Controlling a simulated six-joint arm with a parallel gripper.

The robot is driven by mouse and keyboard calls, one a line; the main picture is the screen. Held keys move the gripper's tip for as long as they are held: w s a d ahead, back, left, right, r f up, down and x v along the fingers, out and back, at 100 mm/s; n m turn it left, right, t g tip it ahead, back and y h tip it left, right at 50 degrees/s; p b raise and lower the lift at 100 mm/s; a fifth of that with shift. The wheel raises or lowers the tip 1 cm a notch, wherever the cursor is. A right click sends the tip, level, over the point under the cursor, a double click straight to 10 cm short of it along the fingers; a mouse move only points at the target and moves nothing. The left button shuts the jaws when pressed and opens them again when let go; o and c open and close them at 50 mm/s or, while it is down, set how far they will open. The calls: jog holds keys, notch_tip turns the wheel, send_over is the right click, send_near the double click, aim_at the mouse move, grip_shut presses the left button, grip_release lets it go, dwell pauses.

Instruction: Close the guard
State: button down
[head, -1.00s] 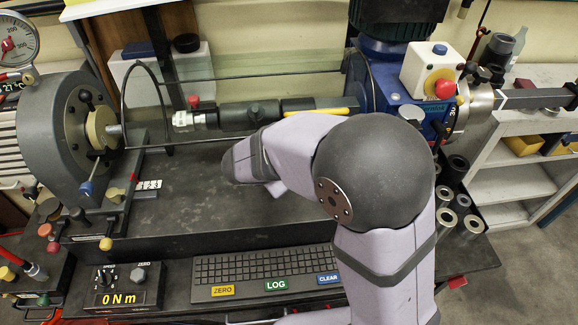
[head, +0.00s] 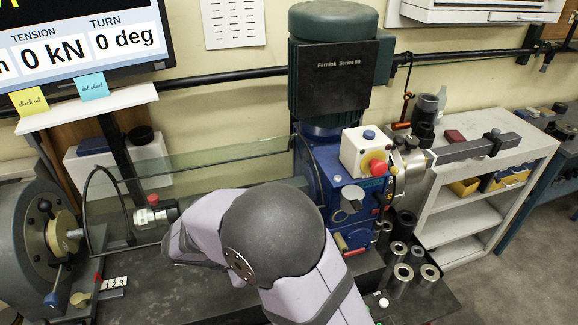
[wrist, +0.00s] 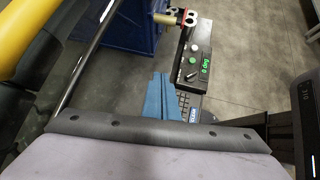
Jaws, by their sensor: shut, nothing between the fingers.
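The guard is a clear panel (head: 215,153) with a thin dark frame and a dark hoop (head: 101,172) at its left end. It extends along the shaft between the grey chuck (head: 60,232) and the blue drive housing (head: 330,190). I cannot tell its exact tilt; my arm hides its lower right part. My gripper is hidden behind my arm in the head view. Contact is not visible.
A yellow bar (wrist: 25,35) crosses the wrist view's upper left. A control box with a red button (head: 375,165) sits on the drive housing. Several sockets (head: 402,275) stand at its right. A shelf unit (head: 470,200) stands at right.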

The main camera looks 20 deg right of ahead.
jog(key=w+a+r+m+g+y+p, duration=0.1)
jog(key=w+a+r+m+g+y, duration=0.15)
jog(key=r+m, duration=0.55)
jog(key=w+a+r+m+g+y+p, duration=0.1)
jog(key=w+r+m+g+y+p, duration=0.15)
jog(key=r+m, duration=0.6)
jog(key=w+d+r+m+t+y+b, duration=0.1)
jog(key=w+d+r+t+y+b, duration=0.1)
jog(key=d+r, duration=0.35)
jog(key=w+d+r+m+t+y+b, duration=0.1)
jog(key=d+r+m, duration=0.1)
jog(key=r, duration=0.6)
jog(key=f, duration=0.3)
jog(key=f+b, duration=0.1)
jog(key=f, duration=0.2)
jog(key=f+b, duration=0.1)
jog(key=f, duration=0.3)
jog(key=shift+w+d+f, duration=0.1)
jog(key=shift+w+d, duration=0.2)
jog(key=shift+d, duration=0.05)
jog(key=shift+s+d+f, duration=0.2)
jog(key=shift+s+f, duration=0.25)
jog(key=shift+f, duration=0.25)
jog(key=shift+s+d+f, duration=0.2)
jog(key=shift+s+f, duration=0.25)
jog(key=shift+f, duration=0.25)
jog(key=shift+f, duration=0.1)
